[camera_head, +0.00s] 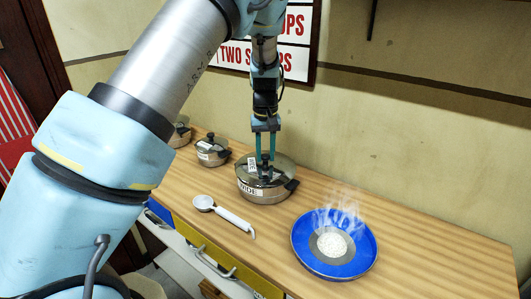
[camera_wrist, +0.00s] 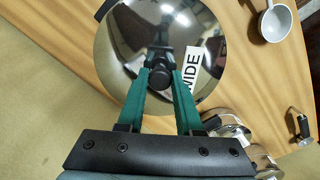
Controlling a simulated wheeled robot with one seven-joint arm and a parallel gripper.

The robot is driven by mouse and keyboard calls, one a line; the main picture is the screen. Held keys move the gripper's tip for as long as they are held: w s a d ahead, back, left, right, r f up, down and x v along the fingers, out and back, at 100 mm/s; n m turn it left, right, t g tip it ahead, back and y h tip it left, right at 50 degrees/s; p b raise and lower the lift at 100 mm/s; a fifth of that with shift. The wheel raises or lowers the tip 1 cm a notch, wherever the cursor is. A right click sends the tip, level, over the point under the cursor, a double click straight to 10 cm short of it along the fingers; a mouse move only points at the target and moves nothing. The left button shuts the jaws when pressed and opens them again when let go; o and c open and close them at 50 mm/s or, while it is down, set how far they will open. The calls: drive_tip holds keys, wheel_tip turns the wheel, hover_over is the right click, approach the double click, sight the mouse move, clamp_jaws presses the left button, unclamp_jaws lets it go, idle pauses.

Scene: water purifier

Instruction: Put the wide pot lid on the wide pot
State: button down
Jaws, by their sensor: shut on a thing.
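The wide pot (camera_head: 262,194) is a steel pot labelled "WIDE" on the counter, with dark handles. The wide pot lid (camera_head: 282,163) is shiny and domed, over the pot's top. I cannot tell whether its rim touches the pot all round. My gripper (camera_head: 265,174) points down and is shut on the lid's dark knob. In the wrist view the lid (camera_wrist: 128,42) fills the upper middle, with the green fingers of my gripper (camera_wrist: 162,78) on both sides of the knob. The pot's body is mostly hidden there under the lid.
A blue plate (camera_head: 302,240) with steaming white food stands right of the pot. A white ladle (camera_head: 228,215) lies in front. A smaller lidded pot (camera_head: 212,154) and another pot (camera_head: 180,133) stand to the left. The wall is behind; the counter's right end is clear.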

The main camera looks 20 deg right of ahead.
sight(265, 155)
drive_tip(key=shift+f, duration=0.2)
drive_tip(key=c, duration=0.8)
unclamp_jaws()
drive_tip(key=shift+c, duration=0.2)
drive_tip(key=shift+r, duration=0.15)
wheel_tip(265, 155, up, 11)
drive_tip(key=p, duration=0.8)
